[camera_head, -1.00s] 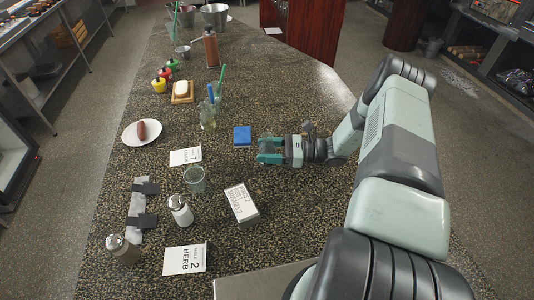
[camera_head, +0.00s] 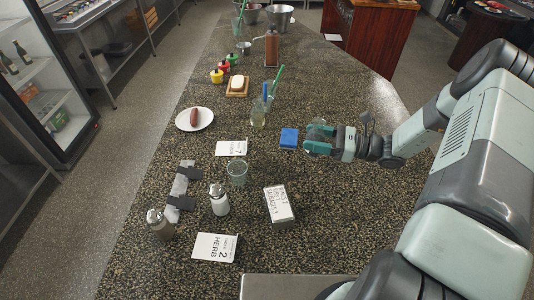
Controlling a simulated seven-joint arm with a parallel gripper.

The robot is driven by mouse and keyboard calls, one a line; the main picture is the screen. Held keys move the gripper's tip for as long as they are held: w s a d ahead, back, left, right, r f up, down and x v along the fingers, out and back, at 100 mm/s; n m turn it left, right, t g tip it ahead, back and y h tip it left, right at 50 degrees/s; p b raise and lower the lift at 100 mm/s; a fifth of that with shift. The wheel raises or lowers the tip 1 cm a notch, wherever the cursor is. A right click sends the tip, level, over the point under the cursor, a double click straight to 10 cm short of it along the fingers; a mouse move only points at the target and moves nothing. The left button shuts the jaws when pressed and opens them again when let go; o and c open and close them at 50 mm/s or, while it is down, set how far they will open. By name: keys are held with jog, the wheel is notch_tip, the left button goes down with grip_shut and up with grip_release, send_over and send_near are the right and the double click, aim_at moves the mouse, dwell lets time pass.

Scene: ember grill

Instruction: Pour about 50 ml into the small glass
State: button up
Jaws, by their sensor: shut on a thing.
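The small glass (camera_head: 238,172) is a clear greenish tumbler standing upright on the speckled counter, left of the middle. My gripper (camera_head: 318,146), with teal fingers, is to the right of it and farther back, just right of a blue sponge (camera_head: 289,138). The fingers are closed around a clear, glassy vessel (camera_head: 318,129) that is mostly hidden by them. Its shape, contents and whether it touches the counter cannot be told. The gripper and the small glass are well apart.
A lettered box (camera_head: 279,204), a shaker (camera_head: 219,200), a darker shaker (camera_head: 159,224) and a second card (camera_head: 214,247) stand nearer.

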aim_at(238, 174)
jog(key=shift+s+a+r+g, duration=0.1)
jog(key=shift+s+a+g, duration=0.15)
jog(key=shift+a, duration=0.2)
jog(key=s+a+n+g, duration=0.2)
jog(key=s+a+g, duration=0.1)
jog(key=a+g, duration=0.1)
jog(key=s+a+f+n+g+h, duration=0.1)
jog(key=s+a+n+g, duration=0.2)
jog(key=a+g, duration=0.1)
jog(key=s+a+f+n+g, duration=0.1)
jog(key=s+a+n+g, duration=0.2)
jog(key=a+g, duration=0.1)
jog(key=shift+s+a+f+h, duration=0.1)
jog(key=shift+s+a+h, duration=0.2)
jog(key=shift+h, duration=0.1)
jog(key=shift+s+a+f+n+g, duration=0.1)
jog(key=shift+s+a+n+g, duration=0.2)
jog(key=shift+n, duration=0.2)
jog(key=shift+m+h, duration=0.3)
jog(key=shift+w+a+f+m+g+h, duration=0.1)
jog(key=shift+w+a+f+m+h, duration=0.4)
jog(key=shift+m, duration=1.15)
jog(key=shift+w+a+f+m+g+h, duration=0.2)
jog(key=shift+m+h, duration=0.65)
jog(key=shift+m, duration=0.85)
jog(key=shift+w+a+f+m+g+h, duration=0.2)
jog(key=shift+f+m+h, duration=0.35)
jog(key=shift+m, duration=1.1)
